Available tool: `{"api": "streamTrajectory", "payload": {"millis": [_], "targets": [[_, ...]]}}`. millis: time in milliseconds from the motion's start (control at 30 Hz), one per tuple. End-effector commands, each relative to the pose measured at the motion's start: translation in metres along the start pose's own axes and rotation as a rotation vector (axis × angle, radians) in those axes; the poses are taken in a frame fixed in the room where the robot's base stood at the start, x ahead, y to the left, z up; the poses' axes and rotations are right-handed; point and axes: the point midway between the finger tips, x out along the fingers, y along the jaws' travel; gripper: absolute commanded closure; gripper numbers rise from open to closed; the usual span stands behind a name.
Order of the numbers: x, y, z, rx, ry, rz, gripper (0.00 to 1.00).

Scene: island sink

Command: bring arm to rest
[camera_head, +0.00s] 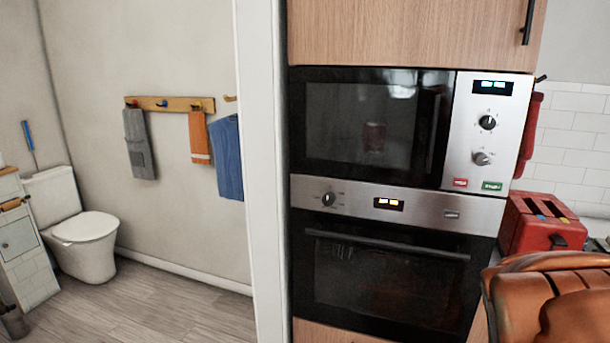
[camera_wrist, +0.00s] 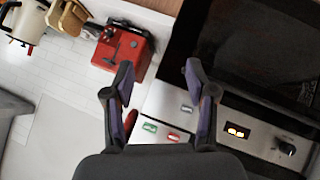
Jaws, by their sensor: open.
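My gripper (camera_wrist: 160,76) shows in the wrist view with its two dark fingers spread apart. Nothing is between the fingertips. The view is tilted, and the gripper is in front of the steel control panels of the microwave and oven. Whether it touches anything cannot be told. My gripper and arm are not clearly seen in the head view.
The microwave (camera_head: 370,125) sits above the oven (camera_head: 385,280); both doors look shut. A red toaster (camera_head: 541,222) stands right of them, also in the wrist view (camera_wrist: 122,50). An orange-brown object (camera_head: 550,262) fills the lower right corner. Open floor (camera_head: 180,310) lies left.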

Motion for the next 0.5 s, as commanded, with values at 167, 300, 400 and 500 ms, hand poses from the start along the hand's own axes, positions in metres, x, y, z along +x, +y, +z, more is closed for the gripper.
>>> {"api": "streamTrajectory", "payload": {"millis": [167, 300, 400, 500], "targets": [[-0.028, -0.055, 0.061, -0.005, -0.215, -0.144, 0.43], [-0.061, -0.093, 0.113, -0.04, -0.394, -0.259, 0.43], [-0.092, -0.117, 0.149, -0.086, -0.522, -0.341, 0.43], [-0.123, -0.133, 0.182, -0.141, -0.64, -0.412, 0.43]]}}
